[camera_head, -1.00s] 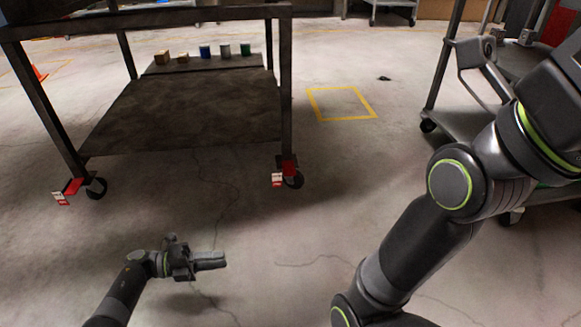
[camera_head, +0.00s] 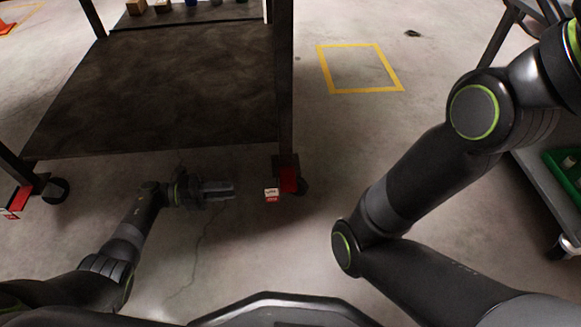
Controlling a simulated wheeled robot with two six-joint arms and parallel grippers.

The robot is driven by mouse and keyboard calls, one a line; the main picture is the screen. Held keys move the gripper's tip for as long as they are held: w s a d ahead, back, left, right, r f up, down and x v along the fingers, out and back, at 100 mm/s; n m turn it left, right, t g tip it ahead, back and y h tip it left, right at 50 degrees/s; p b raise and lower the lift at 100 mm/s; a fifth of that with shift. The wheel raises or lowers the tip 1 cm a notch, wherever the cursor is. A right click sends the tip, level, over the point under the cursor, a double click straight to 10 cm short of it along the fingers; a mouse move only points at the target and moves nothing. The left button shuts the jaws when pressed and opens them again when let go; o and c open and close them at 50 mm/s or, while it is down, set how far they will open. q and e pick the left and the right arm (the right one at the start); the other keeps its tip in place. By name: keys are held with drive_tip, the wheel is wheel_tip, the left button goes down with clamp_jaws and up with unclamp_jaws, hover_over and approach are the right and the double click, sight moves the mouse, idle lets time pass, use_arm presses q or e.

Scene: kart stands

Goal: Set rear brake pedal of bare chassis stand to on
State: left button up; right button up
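A dark metal stand (camera_head: 150,90) with a broad lower shelf fills the upper left. Its near right leg ends in a caster with a red brake pedal (camera_head: 289,180) and a small red-and-white label. Another red pedal (camera_head: 20,197) is at the near left caster. I cannot tell from here which setting either pedal has. My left gripper (camera_head: 228,190) is low, just left of the near right caster and apart from its pedal. Its fingers point right and lie close together, with nothing visible between them. My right arm rises out of view at the right, its gripper hidden.
A yellow taped rectangle (camera_head: 361,68) marks clear floor right of the stand. A grey cart (camera_head: 545,185) with a green bin (camera_head: 568,170) stands at the right, partly behind my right arm.

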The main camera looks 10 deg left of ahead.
sight(288, 185)
use_arm(q)
drive_tip(key=w+d+b, duration=0.1)
drive_tip(key=d, duration=0.4)
drive_tip(key=w+d+b, duration=0.1)
drive_tip(key=d+b, duration=0.1)
drive_tip(key=d, duration=0.3)
drive_tip(key=w+d+b, duration=0.1)
drive_tip(key=d+b, duration=0.1)
drive_tip(key=d, duration=0.4)
drive_tip(key=shift+w, duration=0.1)
drive_tip(key=shift+w+d+r, duration=0.1)
drive_tip(key=shift+d, duration=0.4)
clamp_jaws()
idle(0.4)
